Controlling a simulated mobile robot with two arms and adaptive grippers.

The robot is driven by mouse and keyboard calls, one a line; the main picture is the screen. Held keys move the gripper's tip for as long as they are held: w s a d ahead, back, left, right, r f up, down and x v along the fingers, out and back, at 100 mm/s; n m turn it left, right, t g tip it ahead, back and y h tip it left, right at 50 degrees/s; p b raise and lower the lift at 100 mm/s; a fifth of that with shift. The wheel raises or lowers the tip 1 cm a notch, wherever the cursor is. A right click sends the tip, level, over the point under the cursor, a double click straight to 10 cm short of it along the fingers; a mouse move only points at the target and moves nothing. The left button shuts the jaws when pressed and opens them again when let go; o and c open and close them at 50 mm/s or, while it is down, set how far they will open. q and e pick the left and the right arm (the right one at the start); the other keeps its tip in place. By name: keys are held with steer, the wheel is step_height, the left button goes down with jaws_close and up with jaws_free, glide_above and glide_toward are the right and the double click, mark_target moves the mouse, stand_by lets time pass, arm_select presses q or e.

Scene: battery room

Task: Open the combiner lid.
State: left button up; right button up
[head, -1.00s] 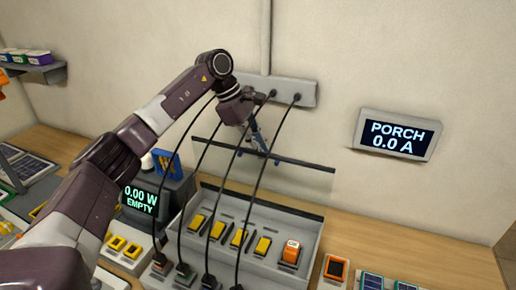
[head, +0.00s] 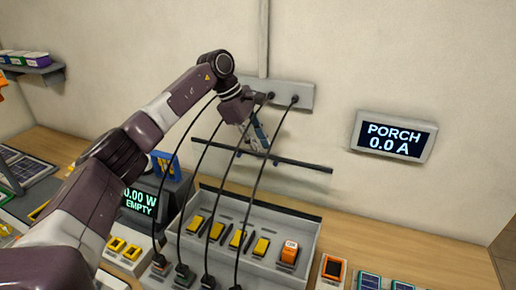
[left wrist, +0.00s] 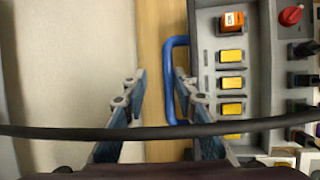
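The combiner is a grey box (head: 310,232) on the bench, with a row of yellow switches and one orange one inside. Its lid appears raised behind the box; its dark far edge (head: 300,165) stands out against the wall, and the clear pane is hard to see. My left gripper (head: 257,143) is at this edge, pointing down. In the left wrist view my left gripper (left wrist: 158,100) is open, with its fingers well apart. A blue handle (left wrist: 169,80) lies between them, close to the right finger. My right gripper is not in view.
Black cables (head: 265,165) hang from a grey wall strip (head: 300,95) past my left gripper to the box's front. A meter reading EMPTY (head: 140,200) stands left of the box. A PORCH display (head: 393,136) is on the wall.

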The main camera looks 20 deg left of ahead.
arm_select(q)
steer(key=shift+w+f, duration=0.3)
steer(key=shift+f, duration=0.6)
steer(key=v, duration=1.4)
steer(key=shift+d+r, duration=0.1)
steer(key=shift+d, duration=0.25)
steer(key=shift+w, duration=0.1)
